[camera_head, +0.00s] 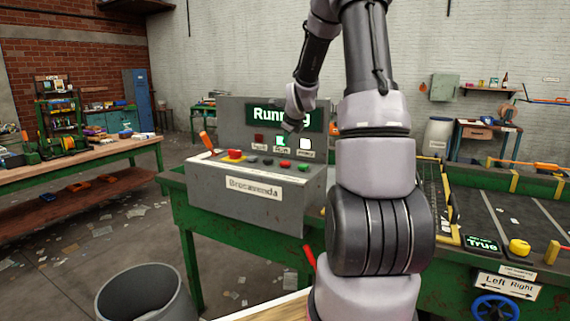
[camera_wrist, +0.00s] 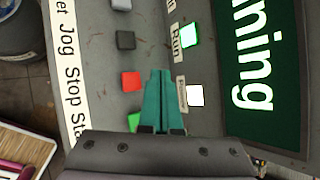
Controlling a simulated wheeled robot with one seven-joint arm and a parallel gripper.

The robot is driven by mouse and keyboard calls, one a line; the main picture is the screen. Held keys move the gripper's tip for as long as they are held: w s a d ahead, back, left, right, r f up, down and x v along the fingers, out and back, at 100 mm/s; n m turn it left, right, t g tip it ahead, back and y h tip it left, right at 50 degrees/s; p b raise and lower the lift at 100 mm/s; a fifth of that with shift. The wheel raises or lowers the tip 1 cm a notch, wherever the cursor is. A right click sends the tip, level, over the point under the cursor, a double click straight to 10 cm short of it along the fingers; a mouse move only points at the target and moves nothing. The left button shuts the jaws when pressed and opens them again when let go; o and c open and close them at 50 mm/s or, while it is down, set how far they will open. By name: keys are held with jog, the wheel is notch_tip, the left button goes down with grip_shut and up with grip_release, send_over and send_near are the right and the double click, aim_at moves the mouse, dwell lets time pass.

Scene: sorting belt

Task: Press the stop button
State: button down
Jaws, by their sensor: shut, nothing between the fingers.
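The stop button is the red square button (camera_wrist: 131,81) beside the printed word "Stop" in the wrist view. It also shows in the head view (camera_head: 285,164), on the sloped top of the grey control box (camera_head: 205,190). My gripper (camera_wrist: 160,72) has its green fingers shut and empty. Its tips appear beside the red button, on the side toward the indicator lamps, and seem apart from it. In the head view my gripper (camera_head: 292,125) hangs in front of the display, above the button row. The display (camera_head: 260,113) reads "Running", partly hidden by my gripper.
A green start button (camera_wrist: 134,121) sits beside the stop button, partly hidden. A dark jog button (camera_wrist: 125,40) is on its other side. A larger red knob (camera_head: 235,155) and an orange handle (camera_head: 206,140) are at the panel's left. The run lamp (camera_head: 281,140) glows green.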

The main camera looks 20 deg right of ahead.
aim_at(287, 163)
jog(key=shift+f, duration=3.7)
dwell(0.4)
jog(key=shift+r, duration=0.95)
jog(key=shift+r, duration=2.5)
